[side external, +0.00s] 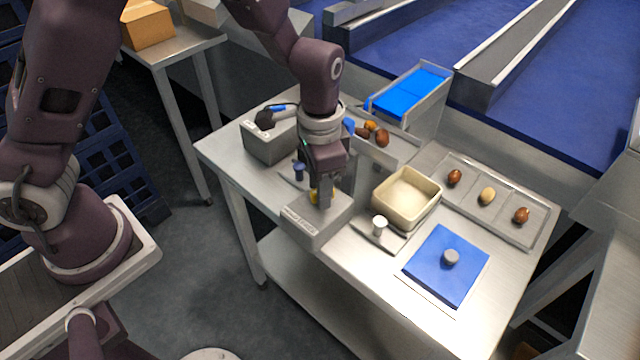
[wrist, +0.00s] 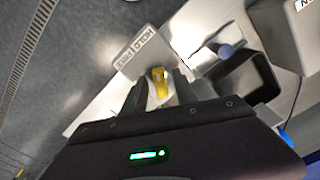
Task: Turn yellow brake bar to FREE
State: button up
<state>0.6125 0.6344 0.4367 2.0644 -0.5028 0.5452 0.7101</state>
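The yellow brake bar (wrist: 158,82) stands on a grey box (wrist: 138,50) lettered HOLD and FREE in the wrist view. My gripper (wrist: 160,88) points down at it, with one finger on each side of the bar and a small gap showing on each side. In the side external view, the grey box (side external: 316,228) is at the table's near edge. My gripper (side external: 322,196) is low over its top and hides most of the bar, leaving a bit of yellow (side external: 313,196) at its left. I cannot tell which word the bar points to.
A cream tub (side external: 433,212), a white-topped knob (side external: 379,226) and a blue mat (side external: 466,270) with a grey disc lie right of the box. A blue knob (side external: 299,172) and a grey bin (side external: 262,143) stand behind left. A sectioned tray (side external: 531,234) holds dates.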

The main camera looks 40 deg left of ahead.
grip_shut()
jog(key=shift+n, duration=0.3)
jog(key=n, duration=0.5)
jog(key=shift+d+n, duration=0.1)
jog(key=shift+n, duration=0.2)
jog(key=n, duration=0.5)
jog(key=shift+d+n, duration=0.1)
jog(key=shift+n, duration=0.2)
jog(key=shift+o, duration=1.1)
grip_release()
